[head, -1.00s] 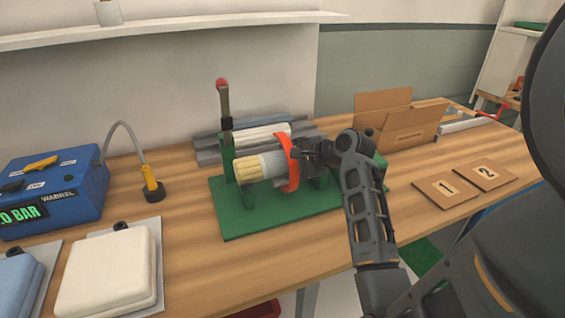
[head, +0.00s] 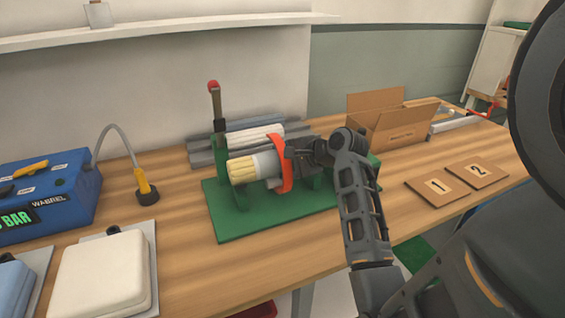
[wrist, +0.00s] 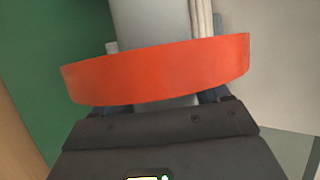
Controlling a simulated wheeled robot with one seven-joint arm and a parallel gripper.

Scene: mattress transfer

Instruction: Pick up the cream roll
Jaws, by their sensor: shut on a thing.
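The cream roll (head: 243,170) has a ridged yellowish end and a pale grey-white sleeve. It lies across the green stand (head: 232,224), its cream end to the left. A curved orange band (head: 279,163) crosses the sleeve. My gripper (head: 291,163) is at the roll's right end, shut on it. In the wrist view, the pale sleeve (wrist: 150,22) runs up between the dark fingers, and the orange band (wrist: 155,72) hides the fingertips.
Grey rolls and a white roll (head: 256,136) lie just behind the stand. A blue pump box (head: 48,200) and a cream mattress (head: 103,273) are at left. An open carton (head: 396,130) and numbered tiles 1 (head: 437,187) and 2 (head: 477,172) are at right.

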